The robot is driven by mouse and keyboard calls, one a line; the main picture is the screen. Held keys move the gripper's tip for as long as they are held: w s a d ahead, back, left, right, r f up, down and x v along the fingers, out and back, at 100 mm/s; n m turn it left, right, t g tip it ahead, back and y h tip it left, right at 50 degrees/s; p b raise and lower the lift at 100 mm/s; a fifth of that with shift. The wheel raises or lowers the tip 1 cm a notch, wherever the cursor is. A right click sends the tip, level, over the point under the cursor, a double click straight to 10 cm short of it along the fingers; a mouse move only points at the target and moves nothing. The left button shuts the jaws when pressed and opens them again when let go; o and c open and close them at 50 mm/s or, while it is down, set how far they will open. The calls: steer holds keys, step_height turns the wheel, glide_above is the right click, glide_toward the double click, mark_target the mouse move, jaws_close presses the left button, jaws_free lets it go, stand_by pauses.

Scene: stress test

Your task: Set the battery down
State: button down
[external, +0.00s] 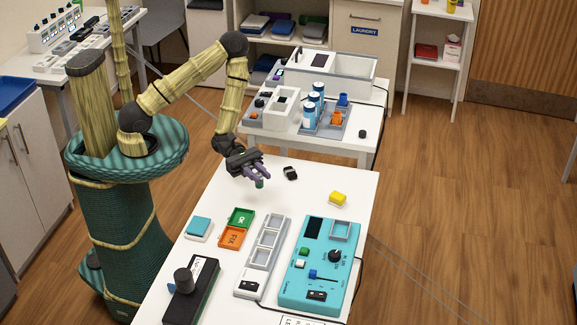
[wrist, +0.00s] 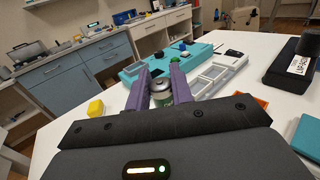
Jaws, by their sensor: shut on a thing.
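My gripper (external: 257,177) is shut on a battery, a small cylinder with a green part showing below the purple fingers in the external view (external: 259,184). In the wrist view the battery (wrist: 160,93) sits between the two purple fingers, its silvery end toward the camera. The gripper is over the far part of the white table (external: 331,187). The battery appears to be held above the tabletop, though the gap is hard to judge.
A black object (external: 290,173) lies right of the gripper, and a yellow block (external: 338,198) farther right.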

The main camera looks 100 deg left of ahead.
steer(key=d+f+n+t+y, duration=0.1)
steer(key=y, duration=0.1)
steer(key=w+d+f+n+t+y, duration=0.1)
steer(key=f+y, duration=0.1)
steer(key=d+f+n+t+y, duration=0.1)
steer(key=n, duration=0.1)
steer(key=shift+w+f+y, duration=0.2)
steer(key=shift+f+y, duration=0.1)
steer(key=shift+y, duration=0.1)
steer(key=w+a+r+n+y+p, duration=0.3)
steer(key=w+a+y, duration=0.1)
steer(key=w+a, duration=0.6)
steer(key=w+a+r+n+y+p, duration=0.2)
steer(key=w+a+r+y, duration=0.1)
steer(key=w+a, duration=0.7)
steer(key=w+y, duration=0.1)
steer(key=w, duration=0.2)
steer(key=shift+w+a+n+y+p, duration=0.15)
steer(key=shift+a+n+y+p, duration=0.15)
steer(key=shift+n+p, duration=0.1)
steer(key=shift+f, duration=0.1)
